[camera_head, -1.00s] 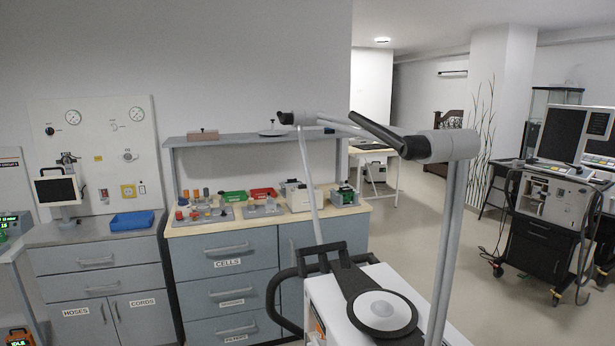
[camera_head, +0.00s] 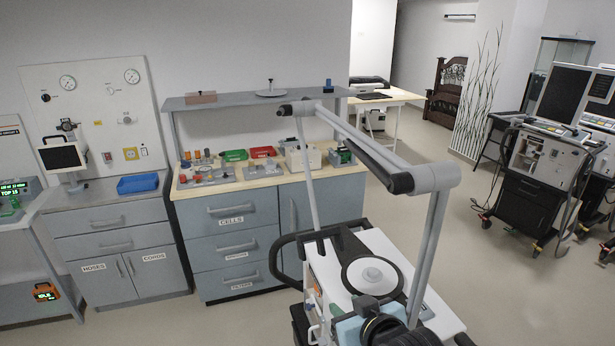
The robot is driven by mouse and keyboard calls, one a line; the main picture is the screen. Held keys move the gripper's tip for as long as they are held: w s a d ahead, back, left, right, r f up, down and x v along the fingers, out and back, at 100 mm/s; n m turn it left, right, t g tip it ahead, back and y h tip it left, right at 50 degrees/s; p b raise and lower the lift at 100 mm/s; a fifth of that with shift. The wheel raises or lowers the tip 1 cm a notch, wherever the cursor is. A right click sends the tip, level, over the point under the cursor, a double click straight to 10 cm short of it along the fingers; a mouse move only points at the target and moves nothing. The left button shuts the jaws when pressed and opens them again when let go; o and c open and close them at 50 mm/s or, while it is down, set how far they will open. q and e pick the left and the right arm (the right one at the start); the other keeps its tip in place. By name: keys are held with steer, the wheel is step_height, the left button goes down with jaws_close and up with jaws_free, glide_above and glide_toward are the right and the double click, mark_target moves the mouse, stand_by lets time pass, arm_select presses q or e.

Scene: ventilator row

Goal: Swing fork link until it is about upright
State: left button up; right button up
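A jointed grey arm stands on a white cart (camera_head: 440,318). Its twin-tube link (camera_head: 428,235), which looks like the fork link, rises steeply at the right to a thick grey joint (camera_head: 435,178), leaning slightly right at the top. From there a grey upper link (camera_head: 345,125) with a black grip (camera_head: 385,170) runs back left to a small joint. A thin bar (camera_head: 307,170) hangs from that joint. My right gripper (camera_head: 372,318) seems to be the dark, light-blue-edged part over the cart's front; its fingers cannot be made out. My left gripper is not seen.
A black plate with a white disc (camera_head: 372,275) lies on the cart top. A grey bench (camera_head: 230,240) with trays and cells stands behind. A screen trolley (camera_head: 545,170) stands at right. Open floor (camera_head: 510,290) lies between cart and trolley.

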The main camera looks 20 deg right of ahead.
mark_target(312, 190)
steer(key=w+a+r+t, duration=0.1)
steer(key=w+r+t, duration=0.65)
steer(key=r, duration=0.75)
steer(key=shift+m+g, duration=0.3)
steer(key=shift+g, duration=0.45)
steer(key=w+p, duration=0.1)
steer(key=w, duration=0.8)
steer(key=w+p, duration=0.1)
steer(key=w, duration=0.4)
steer(key=shift+w+a+p, duration=0.2)
steer(key=shift+a+p, duration=0.1)
jaws_close()
